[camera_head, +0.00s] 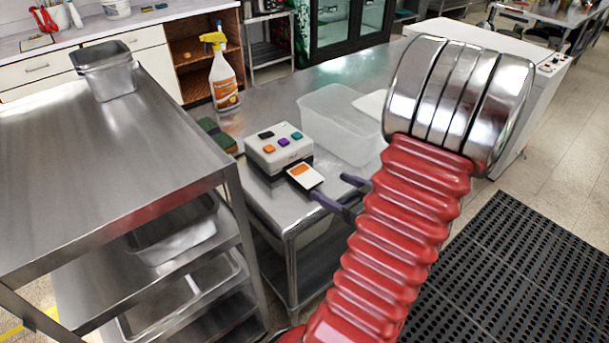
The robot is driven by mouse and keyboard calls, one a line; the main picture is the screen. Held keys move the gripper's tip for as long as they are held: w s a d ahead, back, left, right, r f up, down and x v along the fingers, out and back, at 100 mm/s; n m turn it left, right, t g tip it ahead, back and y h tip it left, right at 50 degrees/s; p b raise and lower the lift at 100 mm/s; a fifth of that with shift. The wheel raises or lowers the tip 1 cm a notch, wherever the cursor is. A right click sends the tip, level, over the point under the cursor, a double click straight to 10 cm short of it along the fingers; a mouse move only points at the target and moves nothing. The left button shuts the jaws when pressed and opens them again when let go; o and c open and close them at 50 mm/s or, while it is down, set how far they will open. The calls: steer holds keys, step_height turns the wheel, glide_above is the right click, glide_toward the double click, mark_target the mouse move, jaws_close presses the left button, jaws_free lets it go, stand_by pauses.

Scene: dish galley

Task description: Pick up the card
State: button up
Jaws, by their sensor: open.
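The card (304,174), white with an orange patch, sticks out at the near right side of a white box with coloured buttons (270,151). I cannot tell whether its far end sits in a slot of the box. My gripper (328,187) is open, with its two dark purple fingers spread just right of and in front of the card. The left fingertip is close to the card's near edge; I cannot tell if they touch. My red ribbed arm with its silver end hides part of the gripper and the table's right side.
The box stands on a steel table (262,95). A clear plastic tub (336,128) is behind the gripper, a spray bottle (223,80) and green sponge (217,136) behind the box. A steel shelf cart (130,165) stands at left. A black mat (510,280) covers the right floor.

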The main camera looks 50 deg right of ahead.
mark_target(307, 175)
steer(key=shift+x, duration=3.9)
steer(key=shift+x, duration=2.6)
steer(key=shift+c, duration=0.2)
steer(key=c, duration=1.1)
